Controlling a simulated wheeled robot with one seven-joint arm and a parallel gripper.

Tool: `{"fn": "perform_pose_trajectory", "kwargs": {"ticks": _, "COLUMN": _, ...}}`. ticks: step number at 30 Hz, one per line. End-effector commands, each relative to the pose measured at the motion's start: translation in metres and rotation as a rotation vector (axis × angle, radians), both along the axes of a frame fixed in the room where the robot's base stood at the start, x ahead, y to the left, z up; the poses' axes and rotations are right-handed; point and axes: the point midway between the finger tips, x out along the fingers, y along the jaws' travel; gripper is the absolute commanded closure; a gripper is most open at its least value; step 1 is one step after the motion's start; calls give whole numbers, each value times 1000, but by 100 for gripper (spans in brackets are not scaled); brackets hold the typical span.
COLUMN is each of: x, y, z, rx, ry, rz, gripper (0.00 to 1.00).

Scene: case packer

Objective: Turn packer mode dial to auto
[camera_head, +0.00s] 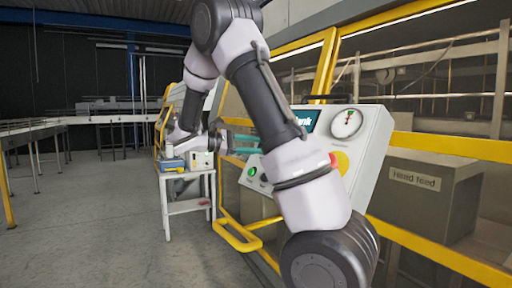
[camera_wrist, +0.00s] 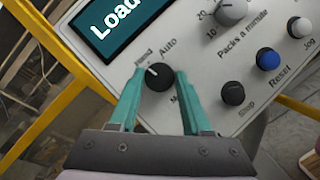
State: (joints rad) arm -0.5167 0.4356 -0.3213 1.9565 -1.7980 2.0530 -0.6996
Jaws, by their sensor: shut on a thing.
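The mode dial (camera_wrist: 158,77) is a round black knob on the light grey control panel (camera_wrist: 125,75) in the wrist view. Its white mark points up and left, towards a small label that seems to read "Hand". The "Auto" label (camera_wrist: 168,46) is above the dial. My gripper (camera_wrist: 160,75) has its teal fingers on either side of the dial and is shut on it. In the head view my gripper (camera_head: 242,145) is at the panel's left side, and my arm hides the dial.
A screen (camera_wrist: 115,22) sits above the dial. The packs-a-minute knob (camera_wrist: 231,11), black Stop button (camera_wrist: 232,93) and blue Reset button (camera_wrist: 268,59) are to the right. In the head view, yellow guard rails (camera_head: 450,147) run beside the panel, and a small white table (camera_head: 188,208) stands left.

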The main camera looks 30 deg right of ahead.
Motion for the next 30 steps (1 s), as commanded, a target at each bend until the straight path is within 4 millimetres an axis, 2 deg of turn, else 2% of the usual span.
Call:
{"fn": "perform_pose_trajectory", "kwargs": {"ticks": 21, "x": 4, "y": -2, "z": 5, "rx": 105, "ry": -574, "rz": -337, "gripper": 100}}
{"fn": "perform_pose_trajectory", "kwargs": {"ticks": 30, "x": 4, "y": -3, "z": 6, "rx": 137, "ry": -759, "rz": -446, "gripper": 100}}
